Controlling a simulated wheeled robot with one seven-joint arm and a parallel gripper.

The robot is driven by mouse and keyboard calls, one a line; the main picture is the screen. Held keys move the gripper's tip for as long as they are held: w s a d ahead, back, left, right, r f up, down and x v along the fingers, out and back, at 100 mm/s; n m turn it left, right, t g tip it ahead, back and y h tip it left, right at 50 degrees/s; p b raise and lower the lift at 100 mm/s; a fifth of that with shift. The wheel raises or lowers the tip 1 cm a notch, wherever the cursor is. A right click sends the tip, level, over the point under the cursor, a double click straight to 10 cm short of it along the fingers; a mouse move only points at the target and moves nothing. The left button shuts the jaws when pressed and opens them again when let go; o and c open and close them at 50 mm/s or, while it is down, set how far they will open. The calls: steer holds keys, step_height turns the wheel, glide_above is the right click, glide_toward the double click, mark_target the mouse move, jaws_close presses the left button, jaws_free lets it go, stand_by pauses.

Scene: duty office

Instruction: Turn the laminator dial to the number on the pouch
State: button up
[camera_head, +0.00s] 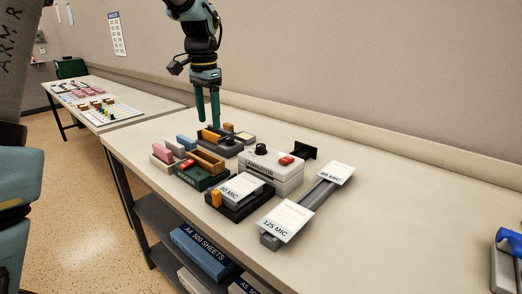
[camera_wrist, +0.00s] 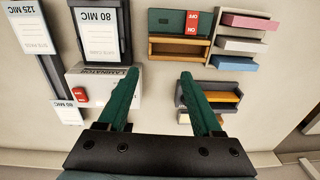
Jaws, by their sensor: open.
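The white laminator (camera_head: 270,177) stands on the table with a black round dial (camera_head: 261,149) and a red switch (camera_head: 286,160) on top. The dial's numbers are too small to read. In the wrist view the laminator (camera_wrist: 100,77) is partly behind my left finger and its dial is hidden. A pouch marked 80 MIC (camera_head: 242,187) lies on a black tray before the laminator. A pouch marked 125 MIC (camera_head: 286,221) and another 80 MIC pouch (camera_wrist: 69,112) lie on a grey rail at right. My gripper (camera_head: 208,122) is open and empty, behind and left of the laminator.
A green device with a red switch (camera_wrist: 192,22) and a wooden trough stands left of the laminator, beside pink, grey and blue blocks (camera_head: 186,143). A dark yellow-topped device (camera_wrist: 222,97) is near my fingers. A blue-handled tool (camera_head: 508,240) is at far right.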

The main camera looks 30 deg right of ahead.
mark_target(261, 145)
steer(key=s+d+r+m+b, duration=0.15)
steer(key=s+d+m, duration=0.4)
steer(key=d, duration=0.75)
steer(key=shift+n, duration=0.25)
step_height(261, 145, down, 10)
steer(key=shift+s+a+f+p, duration=0.1)
steer(key=shift+a+p, duration=0.05)
steer(key=shift+p, duration=0.95)
steer(key=shift+c, duration=0.4)
jaws_close()
